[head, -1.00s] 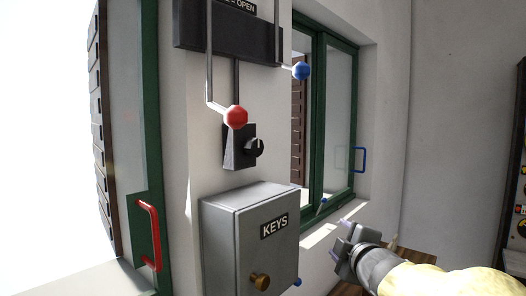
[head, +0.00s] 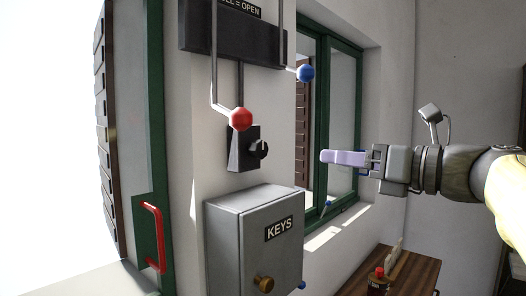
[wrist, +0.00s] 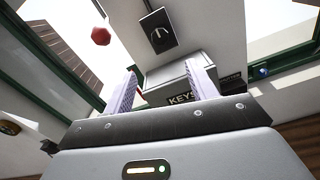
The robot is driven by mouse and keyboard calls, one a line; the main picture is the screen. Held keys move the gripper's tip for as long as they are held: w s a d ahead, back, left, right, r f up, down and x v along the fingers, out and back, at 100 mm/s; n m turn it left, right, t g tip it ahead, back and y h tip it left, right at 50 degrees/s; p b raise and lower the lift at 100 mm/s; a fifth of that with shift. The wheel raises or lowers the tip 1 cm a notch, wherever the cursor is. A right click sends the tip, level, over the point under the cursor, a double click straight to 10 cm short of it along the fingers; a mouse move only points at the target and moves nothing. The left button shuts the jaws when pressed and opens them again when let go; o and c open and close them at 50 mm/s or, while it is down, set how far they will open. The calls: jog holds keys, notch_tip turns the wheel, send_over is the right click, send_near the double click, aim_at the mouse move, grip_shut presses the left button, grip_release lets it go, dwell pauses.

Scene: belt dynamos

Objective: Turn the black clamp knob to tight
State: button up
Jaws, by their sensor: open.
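The black clamp knob (head: 259,149) sits on a dark clamp block (head: 240,150) on the white wall, below the red ball handle (head: 240,118) and above the grey key box. In the wrist view the knob (wrist: 160,36) shows beyond and above the fingers, on its dark plate. My gripper (head: 325,157) is to the right of the knob in the head view, at about its height, pointing left and apart from it. In the wrist view the two pale fingers (wrist: 163,85) are spread with nothing between them.
The grey KEYS box (head: 258,235) with a brass knob juts out below the clamp. A blue ball handle (head: 305,73) hangs to the upper right. The green-framed window (head: 323,130) is behind my gripper. A wooden surface (head: 400,285) with a small red-topped item is at lower right.

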aim_at(263, 150)
jog(key=p+x, duration=0.6)
jog(key=x, duration=1.1)
jog(key=shift+w+a+f, duration=0.1)
jog(key=shift+w+a, duration=0.05)
jog(key=c, duration=1)
